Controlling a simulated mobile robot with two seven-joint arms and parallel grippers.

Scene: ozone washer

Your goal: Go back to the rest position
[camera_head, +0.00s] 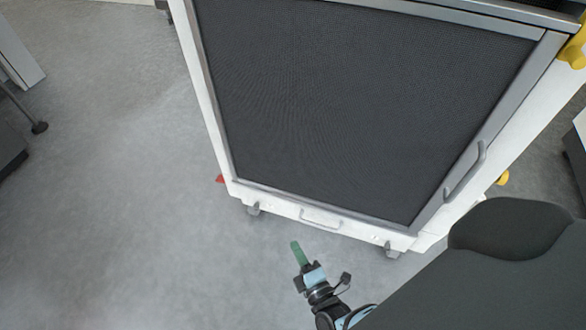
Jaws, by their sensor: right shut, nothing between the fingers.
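My right gripper (299,252) shows at the bottom centre, with green fingers closed together and nothing between them. It hangs over the grey floor, in front of the lower edge of a large cabinet, apart from it in the picture. My right arm comes in from the bottom edge. My left gripper is out of view.
The white-framed cabinet (214,110) with a dark mesh panel (350,100) stands on castors ahead. It has a door handle (465,172) and yellow parts (572,50) at right. Dark furniture (10,150) stands at far left. The floor (120,200) at left is clear.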

